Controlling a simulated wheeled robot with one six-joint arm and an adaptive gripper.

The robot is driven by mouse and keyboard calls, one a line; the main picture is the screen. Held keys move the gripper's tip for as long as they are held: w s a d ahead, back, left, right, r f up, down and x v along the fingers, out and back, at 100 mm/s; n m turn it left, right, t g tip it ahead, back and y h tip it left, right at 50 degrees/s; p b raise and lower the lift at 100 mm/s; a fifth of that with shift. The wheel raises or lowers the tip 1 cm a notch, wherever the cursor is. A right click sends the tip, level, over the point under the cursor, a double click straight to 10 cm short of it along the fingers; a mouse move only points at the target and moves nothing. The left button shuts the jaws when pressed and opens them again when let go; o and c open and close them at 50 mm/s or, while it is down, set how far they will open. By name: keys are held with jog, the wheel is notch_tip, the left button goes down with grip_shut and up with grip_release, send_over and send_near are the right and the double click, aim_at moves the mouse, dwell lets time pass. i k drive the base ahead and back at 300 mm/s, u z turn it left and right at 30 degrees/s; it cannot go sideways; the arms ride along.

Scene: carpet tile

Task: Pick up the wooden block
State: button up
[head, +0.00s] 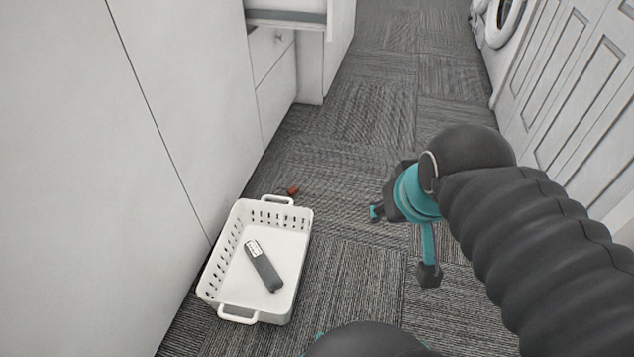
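A small reddish-brown block (293,190), which looks like the wooden block, lies on the carpet just beyond the far handle of the white basket. My gripper (402,241) is to the right of the block and nearer to me, apart from it. Its two fingers are spread wide with nothing between them. The gripper hangs over bare carpet, and its exact height is hard to tell.
A white basket (218,264) stands on the carpet at the left, with a dark grey remote (264,268) inside. White cabinets (150,120) line the left side, with an open drawer (287,18) farther back. A white panelled door (575,85) is at the right. Carpet between is clear.

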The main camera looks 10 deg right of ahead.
aim_at(295, 189)
jog(key=z, duration=0.7)
jog(key=i, duration=0.75)
jog(key=z, duration=0.45)
jog(key=i, duration=0.75)
jog(key=u, duration=0.85)
jog(key=i, duration=0.6)
jog(key=u, duration=0.5)
